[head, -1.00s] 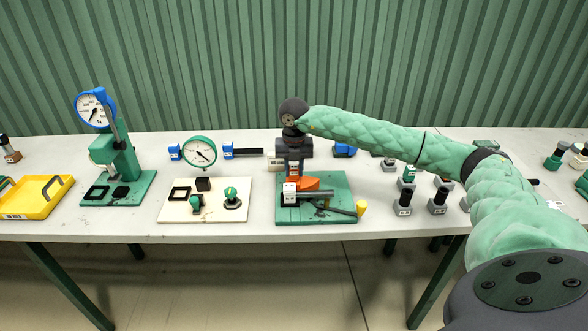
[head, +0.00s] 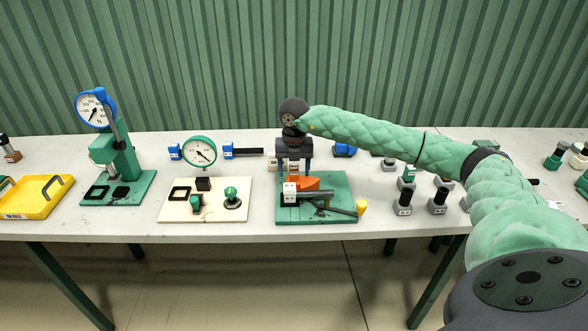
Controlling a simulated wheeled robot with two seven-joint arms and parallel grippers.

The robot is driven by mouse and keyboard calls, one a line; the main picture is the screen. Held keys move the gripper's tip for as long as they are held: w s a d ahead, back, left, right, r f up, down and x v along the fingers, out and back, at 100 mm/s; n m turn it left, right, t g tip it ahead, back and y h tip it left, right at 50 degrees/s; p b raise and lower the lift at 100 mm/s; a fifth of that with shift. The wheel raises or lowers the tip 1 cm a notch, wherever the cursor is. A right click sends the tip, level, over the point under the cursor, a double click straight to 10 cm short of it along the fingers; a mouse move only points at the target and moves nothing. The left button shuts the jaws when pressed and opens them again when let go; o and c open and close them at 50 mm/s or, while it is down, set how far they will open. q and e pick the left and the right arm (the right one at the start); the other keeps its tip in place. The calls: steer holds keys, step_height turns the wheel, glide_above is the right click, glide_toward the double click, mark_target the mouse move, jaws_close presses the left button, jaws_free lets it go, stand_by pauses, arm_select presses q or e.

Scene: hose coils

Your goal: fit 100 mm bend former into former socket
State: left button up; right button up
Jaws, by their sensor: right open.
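An orange piece that looks like the bend former (head: 309,183) sits on the green bending fixture (head: 338,187), beside a white-labelled block (head: 290,192) and a grey bar. My right gripper (head: 294,168) points down just above and behind the orange piece. Its fingers are spread apart, with a small labelled part visible between them. The former socket cannot be made out; the orange piece and the block hide that spot. I cannot tell whether the former is fully seated. My left gripper is not in view.
A cream board with a gauge (head: 199,152) stands left of the fixture, then a green stand with a blue dial (head: 95,108) and a yellow tray (head: 32,205). Several grey-black labelled pieces (head: 438,203) stand right of the fixture, under my right arm. The table's front strip is mostly clear.

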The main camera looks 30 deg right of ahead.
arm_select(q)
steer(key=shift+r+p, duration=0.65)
arm_select(e)
steer(key=shift+r, duration=2.25)
arm_select(q)
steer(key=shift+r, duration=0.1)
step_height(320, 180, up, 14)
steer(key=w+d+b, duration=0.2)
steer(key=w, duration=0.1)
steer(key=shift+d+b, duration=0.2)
steer(key=shift+b, duration=0.15)
arm_select(e)
step_height(320, 180, up, 8)
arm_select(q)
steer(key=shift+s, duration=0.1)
arm_select(e)
steer(key=shift+f, duration=0.15)
